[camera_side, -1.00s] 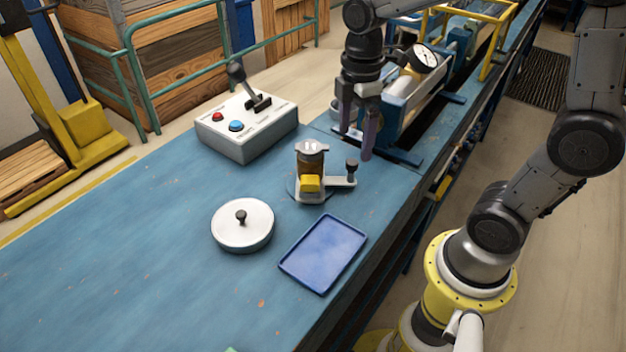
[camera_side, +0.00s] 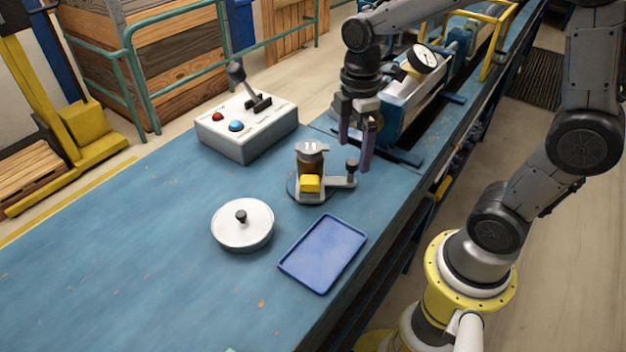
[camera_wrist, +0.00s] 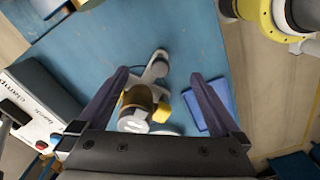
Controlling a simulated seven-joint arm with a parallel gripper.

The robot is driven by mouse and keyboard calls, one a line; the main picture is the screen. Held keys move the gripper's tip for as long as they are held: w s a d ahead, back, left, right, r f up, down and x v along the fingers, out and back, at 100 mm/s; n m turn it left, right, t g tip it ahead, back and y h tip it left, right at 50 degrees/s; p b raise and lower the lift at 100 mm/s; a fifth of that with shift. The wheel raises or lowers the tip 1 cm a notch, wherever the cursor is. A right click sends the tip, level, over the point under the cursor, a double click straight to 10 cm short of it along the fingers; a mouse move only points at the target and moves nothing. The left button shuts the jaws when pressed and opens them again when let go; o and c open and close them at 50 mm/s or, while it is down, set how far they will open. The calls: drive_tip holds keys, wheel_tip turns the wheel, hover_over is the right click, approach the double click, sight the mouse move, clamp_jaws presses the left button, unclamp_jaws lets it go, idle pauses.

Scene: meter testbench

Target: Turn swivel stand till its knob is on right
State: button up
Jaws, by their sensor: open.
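The swivel stand (camera_side: 311,196) is on the blue bench. It carries a brown jar with a grey lid (camera_side: 311,150) and a yellow block (camera_side: 310,184) at its front. Its white arm points right in the side view and ends in a dark knob (camera_side: 352,165). In the wrist view the knob (camera_wrist: 160,69) lies beyond the jar, between the finger lines. My gripper (camera_side: 356,156) is open and empty, close behind and above the knob. One finger overlaps the knob's edge in the side view; I cannot tell whether they touch.
A blue tray (camera_side: 323,253) and a round white lid with a black knob (camera_side: 243,226) lie in front of the stand. A control box (camera_side: 246,130) with a lever stands left. A blue machine with a gauge (camera_side: 422,58) is behind my gripper. The bench's left front is clear.

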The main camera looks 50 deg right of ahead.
drive_tip(key=shift+f, duration=1.1)
drive_tip(key=c, duration=0.4)
drive_tip(key=shift+o, duration=0.2)
